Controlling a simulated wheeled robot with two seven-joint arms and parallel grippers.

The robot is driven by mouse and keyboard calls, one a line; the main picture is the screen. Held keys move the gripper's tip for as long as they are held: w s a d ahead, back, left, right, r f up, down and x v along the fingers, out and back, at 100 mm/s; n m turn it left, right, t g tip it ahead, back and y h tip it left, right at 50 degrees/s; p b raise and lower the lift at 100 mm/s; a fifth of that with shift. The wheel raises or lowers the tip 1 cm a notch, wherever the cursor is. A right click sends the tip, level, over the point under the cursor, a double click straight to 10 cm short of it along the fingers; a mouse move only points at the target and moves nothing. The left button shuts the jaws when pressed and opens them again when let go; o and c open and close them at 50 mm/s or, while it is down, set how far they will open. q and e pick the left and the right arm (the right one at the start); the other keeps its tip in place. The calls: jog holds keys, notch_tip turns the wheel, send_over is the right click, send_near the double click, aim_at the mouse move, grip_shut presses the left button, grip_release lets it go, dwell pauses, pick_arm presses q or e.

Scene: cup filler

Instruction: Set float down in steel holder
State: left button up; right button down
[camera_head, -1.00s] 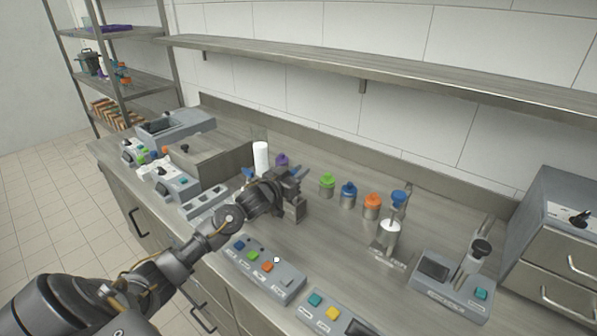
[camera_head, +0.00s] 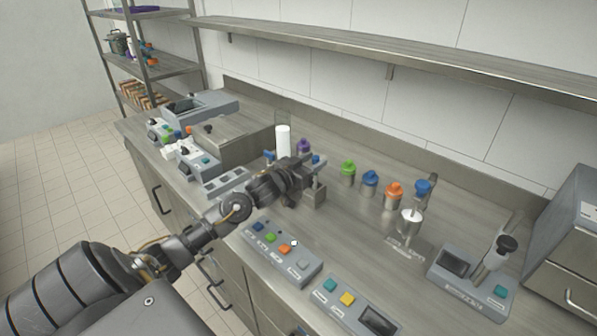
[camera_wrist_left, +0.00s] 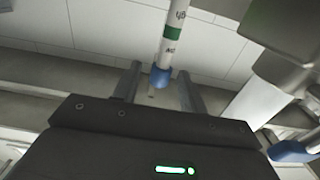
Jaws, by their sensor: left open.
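My left gripper (camera_head: 306,172) is open beside a small grey steel holder (camera_head: 315,194) on the counter. A blue part (camera_head: 316,160) shows just above the holder, by the fingertips. In the left wrist view a white rod with a green band and printed marks, apparently the float (camera_wrist_left: 172,42), ends in a blue tip (camera_wrist_left: 160,76) between my two spread fingers (camera_wrist_left: 160,85). Whether the float touches a finger or is seated in the holder cannot be told. My right gripper is not in view.
A white cylinder (camera_head: 283,141) stands behind my left gripper. Green (camera_head: 348,170), blue (camera_head: 370,180) and orange-topped (camera_head: 393,194) containers stand to the right. A button panel (camera_head: 281,251) lies in front. A shelf (camera_head: 390,52) overhangs the counter.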

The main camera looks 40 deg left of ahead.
pick_arm(q)
jog(key=s+b, duration=0.1)
jog(key=s, duration=0.7)
jog(key=shift+s+a, duration=0.25)
jog(key=shift+a, duration=0.1)
jog(key=shift+r, duration=0.1)
